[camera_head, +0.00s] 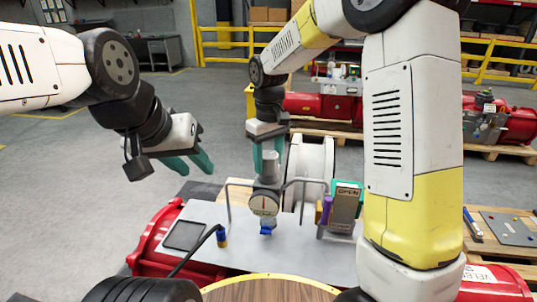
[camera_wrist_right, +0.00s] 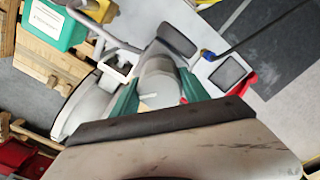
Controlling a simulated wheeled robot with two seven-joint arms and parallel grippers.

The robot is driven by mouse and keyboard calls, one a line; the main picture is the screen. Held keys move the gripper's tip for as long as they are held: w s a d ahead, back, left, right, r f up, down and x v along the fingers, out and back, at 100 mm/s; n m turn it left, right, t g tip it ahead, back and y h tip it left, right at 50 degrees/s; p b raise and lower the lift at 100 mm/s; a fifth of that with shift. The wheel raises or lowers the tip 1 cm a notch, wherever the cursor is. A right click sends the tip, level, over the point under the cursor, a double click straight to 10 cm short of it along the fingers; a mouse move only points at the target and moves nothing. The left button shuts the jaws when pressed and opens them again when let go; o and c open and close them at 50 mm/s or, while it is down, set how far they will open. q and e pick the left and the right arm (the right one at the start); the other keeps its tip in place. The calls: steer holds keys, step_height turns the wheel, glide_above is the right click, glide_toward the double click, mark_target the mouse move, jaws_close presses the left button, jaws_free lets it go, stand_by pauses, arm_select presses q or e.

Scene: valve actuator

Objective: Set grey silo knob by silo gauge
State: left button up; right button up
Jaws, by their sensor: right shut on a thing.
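The grey silo knob (camera_head: 268,170) stands upright above the round white gauge (camera_head: 264,205), which has a dial too small to read exactly. My right gripper (camera_head: 266,160) comes down on the knob from above, its teal fingers on either side of it. In the right wrist view the knob (camera_wrist_right: 157,82) sits between the two teal fingers (camera_wrist_right: 158,96), which are shut on it. The dial is not visible in the wrist view. My left gripper (camera_head: 188,166) hangs to the left of the gauge, open and empty, apart from everything.
Grey bent rails (camera_head: 304,182) flank the gauge. A green and grey OPEN lever box (camera_head: 344,207) stands to the right, and a white cylinder (camera_head: 312,160) behind. A black tablet (camera_head: 184,235) and a blue-tipped black rod (camera_head: 220,236) are on the left of the grey plate.

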mark_target(269, 154)
stand_by(0.4)
steer(key=o, duration=1.4)
steer(key=shift+c, duration=0.2)
steer(key=shift+r, duration=0.1)
step_height(269, 154, up, 8)
steer(key=shift+f, duration=0.25)
steer(key=shift+r, duration=0.1)
